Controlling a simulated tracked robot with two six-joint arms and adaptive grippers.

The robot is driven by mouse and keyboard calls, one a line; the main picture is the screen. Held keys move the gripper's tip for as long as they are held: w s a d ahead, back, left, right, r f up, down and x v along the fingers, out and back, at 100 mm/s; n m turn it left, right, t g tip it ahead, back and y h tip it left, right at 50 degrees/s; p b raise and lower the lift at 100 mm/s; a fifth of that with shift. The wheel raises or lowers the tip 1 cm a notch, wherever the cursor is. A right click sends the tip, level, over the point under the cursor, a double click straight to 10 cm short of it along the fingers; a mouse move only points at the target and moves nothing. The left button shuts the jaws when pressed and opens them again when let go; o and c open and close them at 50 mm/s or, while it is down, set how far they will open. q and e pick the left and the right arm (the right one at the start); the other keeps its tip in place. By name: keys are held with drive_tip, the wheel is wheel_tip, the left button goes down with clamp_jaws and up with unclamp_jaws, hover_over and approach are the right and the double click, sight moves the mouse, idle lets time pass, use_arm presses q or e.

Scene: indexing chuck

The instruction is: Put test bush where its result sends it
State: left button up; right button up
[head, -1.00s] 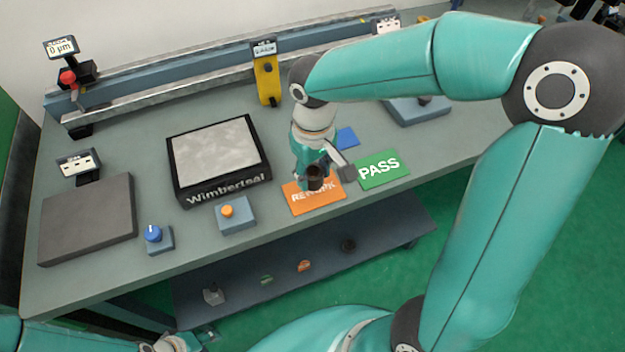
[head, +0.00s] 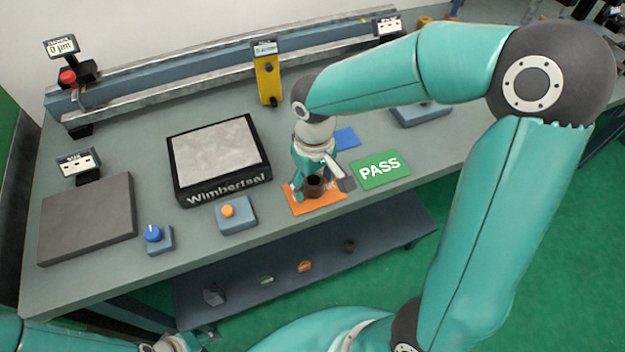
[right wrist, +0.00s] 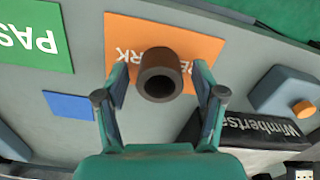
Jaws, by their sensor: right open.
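The test bush (head: 313,186) is a dark brown hollow cylinder standing upright on the orange mat (head: 330,199), whose REWORK lettering is partly covered. In the right wrist view the bush (right wrist: 159,74) stands between my right gripper's (right wrist: 160,82) spread fingers, with a gap on each side. In the head view my right gripper (head: 321,184) is open around the bush. The green PASS mat (head: 381,169) lies bare to the right, and a blue mat (head: 346,138) lies bare behind. My left gripper (head: 205,336) barely shows at the bottom edge; its jaws are unclear.
A black block with a pale top (head: 215,152) marked Wimbertsal stands left of the mats. A button box (head: 236,216) and a blue-knob box (head: 158,240) sit near the front edge. A yellow gauge stand (head: 267,80) is behind. Small parts lie on the lower shelf (head: 330,268).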

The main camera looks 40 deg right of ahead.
wheel_tip(320, 180, up, 12)
drive_tip(key=shift+p, duration=0.4)
idle(0.7)
